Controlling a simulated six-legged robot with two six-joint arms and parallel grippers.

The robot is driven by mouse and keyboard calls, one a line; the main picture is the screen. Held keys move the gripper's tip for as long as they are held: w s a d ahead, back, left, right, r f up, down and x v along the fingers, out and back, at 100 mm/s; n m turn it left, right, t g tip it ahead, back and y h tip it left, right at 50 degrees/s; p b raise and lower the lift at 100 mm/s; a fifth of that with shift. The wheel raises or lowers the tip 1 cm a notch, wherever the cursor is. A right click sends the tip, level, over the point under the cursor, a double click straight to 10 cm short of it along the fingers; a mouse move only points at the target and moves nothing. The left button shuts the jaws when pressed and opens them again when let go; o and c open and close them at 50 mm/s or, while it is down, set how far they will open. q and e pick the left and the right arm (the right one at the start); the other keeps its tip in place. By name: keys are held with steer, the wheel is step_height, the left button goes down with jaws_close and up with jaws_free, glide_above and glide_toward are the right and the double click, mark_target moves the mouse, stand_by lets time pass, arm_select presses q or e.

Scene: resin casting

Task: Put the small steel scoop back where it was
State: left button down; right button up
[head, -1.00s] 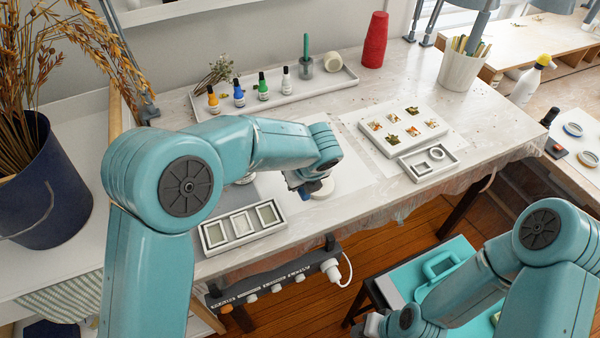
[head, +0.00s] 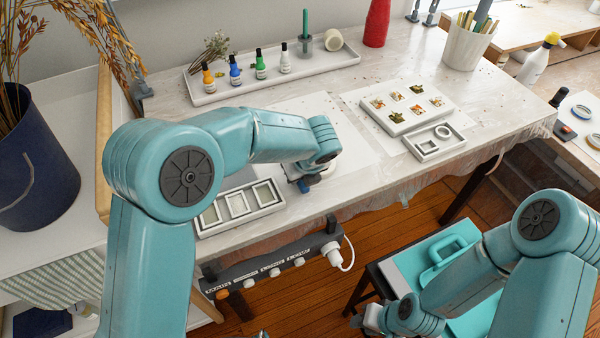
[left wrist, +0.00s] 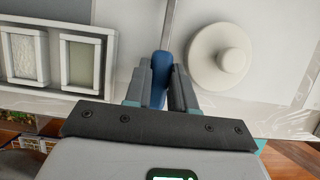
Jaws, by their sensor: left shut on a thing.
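My left gripper (head: 303,184) is over the near part of the worktable, just right of the white tray (head: 197,232) with three framed moulds. In the left wrist view my left gripper (left wrist: 161,95) is shut on a narrow blue thing (left wrist: 160,66), which looks like a handle. No other scoop shows. A round off-white piece with a knob (left wrist: 231,60) lies just right of the fingers. My right gripper (head: 372,319) is low near the bottom edge, its fingers not clear.
A long white tray (head: 205,98) with coloured bottles stands at the back. White trays (head: 388,124) with flower pieces and moulds lie to the right. A power strip (head: 270,268) hangs at the table's front edge.

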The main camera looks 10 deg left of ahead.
arm_select(q)
steer(key=shift+f+b, duration=0.45)
steer(key=shift+f, duration=0.25)
steer(key=c, duration=0.9)
jaws_free()
steer(key=shift+o, duration=0.2)
steer(key=shift+r, duration=0.15)
steer(key=v, duration=1.6)
steer(key=shift+s, duration=0.15)
